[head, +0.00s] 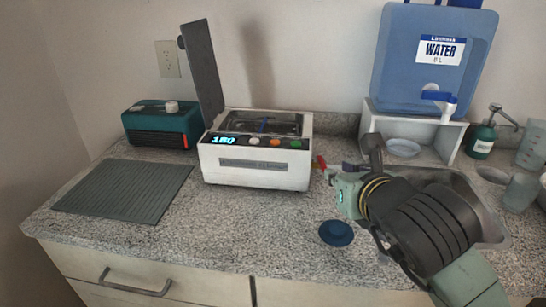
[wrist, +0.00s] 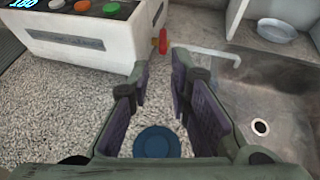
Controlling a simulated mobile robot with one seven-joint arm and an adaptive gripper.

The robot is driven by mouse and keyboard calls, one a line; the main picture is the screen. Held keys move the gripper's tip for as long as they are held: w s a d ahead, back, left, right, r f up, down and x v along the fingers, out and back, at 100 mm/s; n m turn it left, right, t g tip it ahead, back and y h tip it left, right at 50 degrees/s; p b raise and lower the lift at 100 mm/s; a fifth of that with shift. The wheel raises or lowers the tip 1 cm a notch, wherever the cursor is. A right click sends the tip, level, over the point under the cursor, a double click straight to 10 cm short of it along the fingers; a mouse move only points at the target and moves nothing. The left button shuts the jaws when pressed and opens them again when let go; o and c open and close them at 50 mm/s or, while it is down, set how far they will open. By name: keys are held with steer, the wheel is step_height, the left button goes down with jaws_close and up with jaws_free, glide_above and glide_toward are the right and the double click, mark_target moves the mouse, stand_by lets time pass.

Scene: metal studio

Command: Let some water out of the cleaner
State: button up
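The cleaner (head: 257,160) is a white box with a dark lid raised, a lit blue display and colored buttons. Its front corner also shows in the wrist view (wrist: 85,40). A small red valve handle (head: 321,161) sticks out low on its right side. In the wrist view the red handle (wrist: 162,41) is just beyond my fingertips, with a yellowish part beside it. My gripper (wrist: 159,76) is open and empty, its two fingers apart and pointing toward the valve, not touching it. In the head view my gripper (head: 345,170) is right of the cleaner, partly hidden by my wrist.
A round blue object (head: 336,233) lies on the counter below my gripper. The sink (head: 490,215) is at right. A blue water tank (head: 432,60) stands on a white stand, with a bowl (head: 403,148) beneath. A grey mat (head: 125,190) and teal box (head: 135,122) are left.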

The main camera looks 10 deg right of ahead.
mark_target(322, 161)
steer(key=p+x, duration=0.1)
steer(key=x, duration=0.4)
steer(key=p+x, duration=0.2)
steer(key=x, duration=0.3)
steer(key=shift+w+d, duration=0.2)
steer(key=shift+w, duration=0.2)
jaws_close()
